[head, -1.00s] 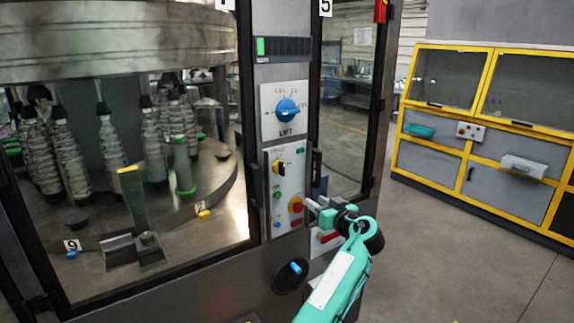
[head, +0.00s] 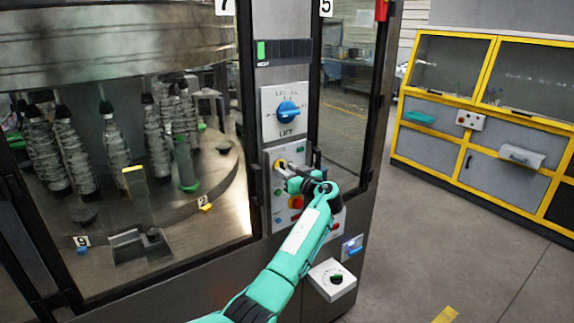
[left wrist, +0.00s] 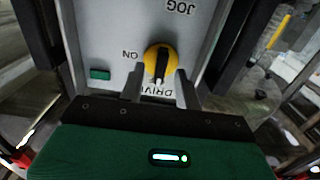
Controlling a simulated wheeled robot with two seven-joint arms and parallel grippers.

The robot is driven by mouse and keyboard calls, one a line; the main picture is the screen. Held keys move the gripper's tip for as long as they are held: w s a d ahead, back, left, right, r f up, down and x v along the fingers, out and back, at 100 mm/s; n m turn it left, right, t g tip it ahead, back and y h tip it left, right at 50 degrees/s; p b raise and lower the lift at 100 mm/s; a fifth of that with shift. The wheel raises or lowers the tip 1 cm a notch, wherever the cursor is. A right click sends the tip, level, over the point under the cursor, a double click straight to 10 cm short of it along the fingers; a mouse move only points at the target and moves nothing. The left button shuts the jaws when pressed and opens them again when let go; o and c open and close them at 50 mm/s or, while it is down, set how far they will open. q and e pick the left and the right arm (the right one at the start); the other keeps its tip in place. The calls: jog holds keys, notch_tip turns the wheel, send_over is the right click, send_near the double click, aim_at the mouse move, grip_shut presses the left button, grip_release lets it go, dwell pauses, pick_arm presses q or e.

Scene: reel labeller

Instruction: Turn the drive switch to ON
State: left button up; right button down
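The drive switch is a yellow round knob with a black handle; the left wrist view shows it (left wrist: 160,62) on a grey panel, seen upside down. Its DRIVE, ON and JOG labels show around it. In that view the black handle runs nearly up and down the picture. My left gripper (left wrist: 160,88) is open, its two fingers apart on either side of the knob's lower part, with gaps to the handle. In the head view my left gripper (head: 283,171) is at the control panel (head: 292,152) and partly hides the switch. My right gripper is not in view.
The LIFT dial (head: 288,111) sits above the panel. A box with a green-black dial (head: 336,279) juts out lower right. Glass doors flank the column. The floor to the right is open.

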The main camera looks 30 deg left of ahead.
pick_arm(q)
jog(key=shift+w+a, duration=0.15)
jog(key=shift+a, duration=0.2)
grip_shut()
